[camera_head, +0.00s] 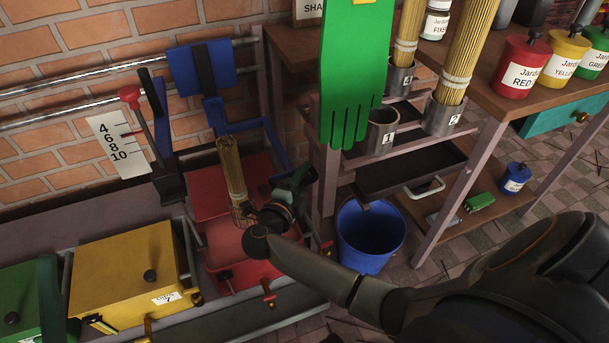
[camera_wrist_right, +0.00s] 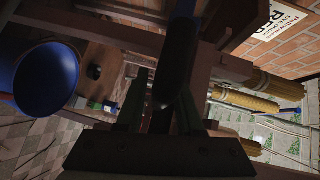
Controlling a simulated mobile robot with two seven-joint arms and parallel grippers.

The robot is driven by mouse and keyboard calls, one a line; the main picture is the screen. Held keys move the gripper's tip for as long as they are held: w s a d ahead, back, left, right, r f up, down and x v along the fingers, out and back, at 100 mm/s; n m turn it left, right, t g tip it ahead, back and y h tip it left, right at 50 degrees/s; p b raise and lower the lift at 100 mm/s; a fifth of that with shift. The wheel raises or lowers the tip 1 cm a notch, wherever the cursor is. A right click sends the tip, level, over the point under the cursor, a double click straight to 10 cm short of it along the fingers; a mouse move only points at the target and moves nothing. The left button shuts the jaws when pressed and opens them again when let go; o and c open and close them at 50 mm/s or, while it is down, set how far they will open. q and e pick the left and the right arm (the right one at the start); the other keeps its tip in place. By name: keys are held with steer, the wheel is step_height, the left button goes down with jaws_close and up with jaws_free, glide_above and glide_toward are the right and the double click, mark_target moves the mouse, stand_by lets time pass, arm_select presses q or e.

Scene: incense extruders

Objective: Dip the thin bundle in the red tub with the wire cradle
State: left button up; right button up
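The red tub (camera_head: 258,277) stands low against the wall at the centre left, its red lid (camera_head: 200,201) raised behind it. A thin bundle of tan sticks (camera_head: 230,165) stands slightly tilted over the tub. Its lower end is in the wire cradle (camera_head: 240,212); I cannot tell whether it touches the dye. My right gripper (camera_head: 300,180) is just right of the bundle, above the tub's right side. In the right wrist view the gripper (camera_wrist_right: 158,105) is dark, with a dark shape between the fingers, so its opening is unclear. My left gripper is not in view.
A yellow tub (camera_head: 125,265) and a green tub (camera_head: 22,290) stand left. A blue bucket (camera_head: 370,238) is on the floor right of the red tub. A wooden shelf holds numbered cups (camera_head: 382,130) with bundles, and a green glove (camera_head: 355,70) hangs there.

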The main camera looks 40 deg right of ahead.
jaws_close()
steer(key=shift+s+f, duration=0.1)
steer(key=shift+f, duration=0.05)
stand_by(0.9)
